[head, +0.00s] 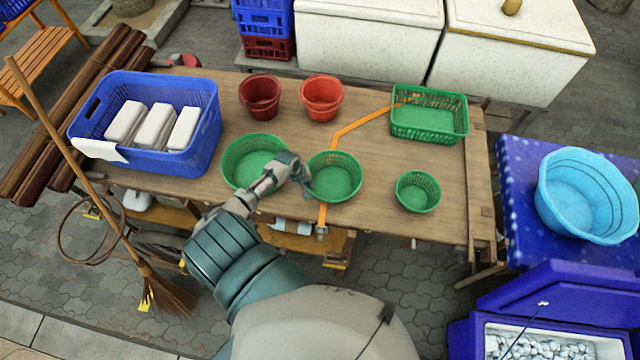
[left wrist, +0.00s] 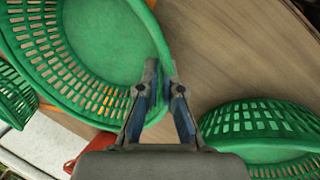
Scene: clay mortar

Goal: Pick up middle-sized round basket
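The middle-sized round basket (head: 336,181) is green and stands upright on the wooden table, between a larger and a smaller green round basket. My left gripper (head: 303,176) is at its left rim. In the left wrist view the middle basket (left wrist: 105,45) fills the upper left, and the fingers of my left gripper (left wrist: 163,78) are close together with its rim between them. The contact itself is partly hidden by the fingers. The large round basket (head: 250,165) is just left of my gripper and shows in the left wrist view (left wrist: 262,122) at lower right. My right gripper is out of view.
The small round basket (head: 418,194) stands to the right, a green rectangular basket (head: 430,122) behind it. Two red pots (head: 260,100) (head: 322,100) stand at the back. A blue crate (head: 175,155) with white blocks is at left. An orange strap (head: 365,121) crosses the table.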

